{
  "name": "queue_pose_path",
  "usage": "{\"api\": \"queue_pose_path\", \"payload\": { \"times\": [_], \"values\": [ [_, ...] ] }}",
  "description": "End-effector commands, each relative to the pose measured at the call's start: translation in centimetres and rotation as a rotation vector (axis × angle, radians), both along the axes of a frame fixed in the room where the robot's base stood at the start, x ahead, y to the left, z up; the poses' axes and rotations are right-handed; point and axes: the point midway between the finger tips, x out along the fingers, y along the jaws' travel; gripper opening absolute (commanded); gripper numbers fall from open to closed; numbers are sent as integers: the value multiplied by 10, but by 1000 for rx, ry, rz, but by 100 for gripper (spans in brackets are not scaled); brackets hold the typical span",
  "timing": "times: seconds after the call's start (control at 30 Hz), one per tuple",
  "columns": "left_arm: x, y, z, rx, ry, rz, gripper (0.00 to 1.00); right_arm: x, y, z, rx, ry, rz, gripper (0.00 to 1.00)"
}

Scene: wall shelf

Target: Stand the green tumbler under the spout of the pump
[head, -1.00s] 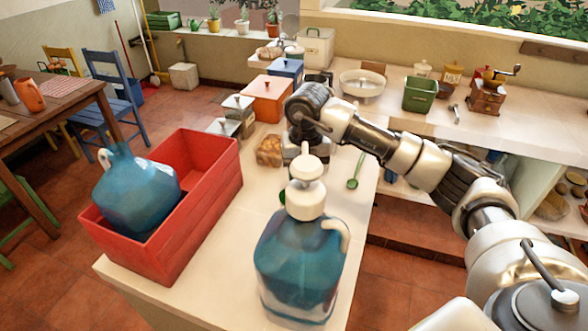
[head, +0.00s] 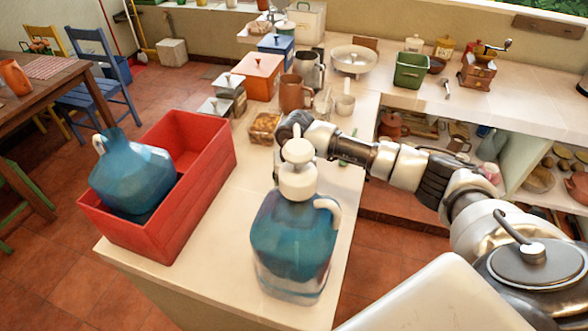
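The pump is a white pump head (head: 298,180) on a blue, translucent bottle (head: 293,245) with a pale handle. It stands upright near the front of the counter. My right arm comes in from the right, and its wrist bends down just behind the pump head. The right gripper itself is hidden behind the pump and bottle, so what it holds does not show. I cannot see the green tumbler; it may be hidden behind the bottle. My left gripper is not in view.
A red crate (head: 205,200) holding another blue jug (head: 132,182) stands left of the pump. Behind are a brown mug (head: 296,94), an orange box (head: 257,78) and a green bin (head: 411,71). The counter in front of the crate is bare.

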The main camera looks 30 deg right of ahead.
Motion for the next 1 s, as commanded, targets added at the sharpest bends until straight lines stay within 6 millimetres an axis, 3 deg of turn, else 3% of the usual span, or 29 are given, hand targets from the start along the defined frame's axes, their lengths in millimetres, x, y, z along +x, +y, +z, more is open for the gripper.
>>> {"api": "queue_pose_path", "payload": {
  "times": [0.37,0.63,1.0],
  "values": [
    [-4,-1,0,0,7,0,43,0,0,-5,0,0,1,42],
    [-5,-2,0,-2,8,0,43,0,0,-5,0,0,1,0],
    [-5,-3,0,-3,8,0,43,0,-2,-5,0,0,1,0]
  ]
}}
